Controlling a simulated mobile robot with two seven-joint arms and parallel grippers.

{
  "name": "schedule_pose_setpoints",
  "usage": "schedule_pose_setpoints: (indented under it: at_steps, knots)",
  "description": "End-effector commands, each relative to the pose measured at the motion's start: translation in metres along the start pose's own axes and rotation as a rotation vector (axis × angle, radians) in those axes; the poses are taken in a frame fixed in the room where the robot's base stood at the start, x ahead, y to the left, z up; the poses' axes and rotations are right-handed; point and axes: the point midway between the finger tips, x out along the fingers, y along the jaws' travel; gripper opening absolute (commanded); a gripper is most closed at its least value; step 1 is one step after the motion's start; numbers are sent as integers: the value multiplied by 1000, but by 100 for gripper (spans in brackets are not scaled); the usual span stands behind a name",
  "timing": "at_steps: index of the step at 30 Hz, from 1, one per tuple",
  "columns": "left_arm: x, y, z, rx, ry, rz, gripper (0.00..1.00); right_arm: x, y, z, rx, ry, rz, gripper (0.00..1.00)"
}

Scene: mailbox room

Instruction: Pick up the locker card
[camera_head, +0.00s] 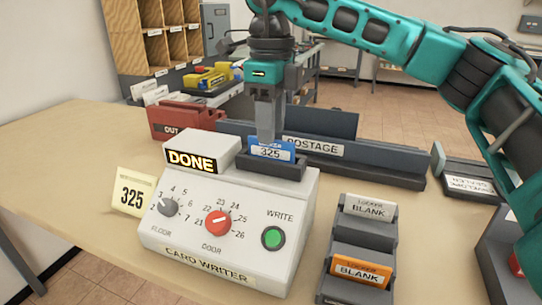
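The blue locker card (285,155), marked 325, stands upright in the dark slot holder (258,167) on top of the white card writer (185,240). The writer's display (191,161) reads DONE. My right gripper (267,138) points straight down at the card from above. Its fingertips overlap the card's top edge in the picture. The fingers are seen nearly edge-on, one behind the other, so I cannot tell whether they are closed on the card. My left gripper is not in view.
A yellow 325 note (132,192) stands left of the writer. A rack with a white blank card (369,208) and an orange blank card (360,270) stands at right. A POSTAGE tray (380,165) and red OUT tray (180,117) lie behind. The table's left side is clear.

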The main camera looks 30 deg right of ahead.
Motion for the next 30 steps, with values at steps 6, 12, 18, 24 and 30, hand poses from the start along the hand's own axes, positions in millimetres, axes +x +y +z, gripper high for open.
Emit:
schedule_pose_setpoints:
  at_steps: [6, 12, 18, 24, 30]
  knots:
    - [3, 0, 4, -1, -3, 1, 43, 32, -4, 1, 1, 1, 0, 38]
    - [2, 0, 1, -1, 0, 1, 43, 37, -4, 1, 2, -1, 0, 38]
    - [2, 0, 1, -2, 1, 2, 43, 37, -4, 1, 2, -1, 0, 30]
    - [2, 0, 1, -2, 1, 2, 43, 37, -4, 1, 1, -1, 0, 11]
    - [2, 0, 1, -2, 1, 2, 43, 37, -3, 1, 1, -1, 0, 0]
